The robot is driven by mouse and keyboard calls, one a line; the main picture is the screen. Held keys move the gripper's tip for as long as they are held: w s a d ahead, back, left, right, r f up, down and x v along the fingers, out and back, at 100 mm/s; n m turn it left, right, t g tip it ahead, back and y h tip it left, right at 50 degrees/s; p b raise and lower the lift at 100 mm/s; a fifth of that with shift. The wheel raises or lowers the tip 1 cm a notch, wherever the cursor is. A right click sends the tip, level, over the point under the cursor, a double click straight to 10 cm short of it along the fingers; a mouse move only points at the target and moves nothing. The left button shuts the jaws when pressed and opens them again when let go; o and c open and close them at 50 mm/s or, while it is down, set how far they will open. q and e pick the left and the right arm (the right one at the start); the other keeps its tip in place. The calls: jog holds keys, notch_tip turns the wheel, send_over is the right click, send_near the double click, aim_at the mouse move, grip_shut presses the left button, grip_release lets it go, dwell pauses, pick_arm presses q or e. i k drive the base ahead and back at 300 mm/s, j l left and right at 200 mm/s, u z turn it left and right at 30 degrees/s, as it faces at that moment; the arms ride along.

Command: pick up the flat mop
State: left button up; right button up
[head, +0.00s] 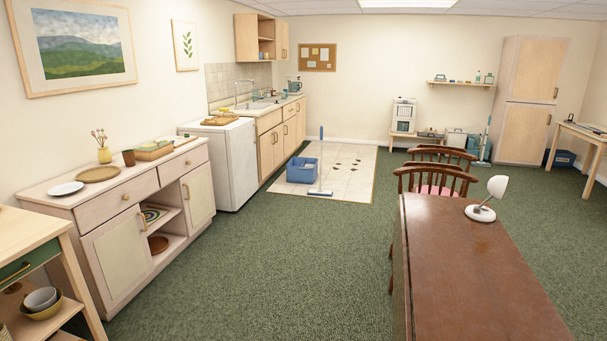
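The flat mop (320,192) stands across the room on the pale tiled floor, with its thin blue and white handle upright and its flat head on the tiles near the front edge. A blue bucket (300,175) stands just left of it; I cannot tell whether they touch. Neither of my grippers is in view.
A long brown table (470,270) with a white lamp (485,205) and wooden chairs fills the right foreground. A sideboard (120,245) lines the left wall. Green carpet (290,265) between them is clear up to the tiles (350,185), which carry several dark spots.

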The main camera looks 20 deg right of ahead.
aim_at(320, 192)
jog(key=i+z, duration=0.35)
jog(key=i, duration=0.8)
jog(key=i+l+z, duration=0.3)
jog(key=i, duration=0.5)
jog(key=i+j+z, duration=0.1)
jog(key=i+z, duration=0.2)
jog(key=i, duration=0.5)
jog(key=i+j+z, duration=0.15)
jog(key=i+z, duration=0.15)
jog(key=i, duration=0.5)
jog(key=i+j+u, duration=0.25)
jog(key=i, duration=0.6)
jog(key=i+l+u, duration=0.2)
jog(key=i, duration=0.6)
jog(key=i+l+u, duration=0.1)
jog(key=i+u, duration=0.15)
jog(key=i, duration=1.45)
jog(key=i+j+z, duration=0.1)
jog(key=i, duration=0.75)
jog(key=i+j, duration=0.1)
jog(key=i, duration=0.7)
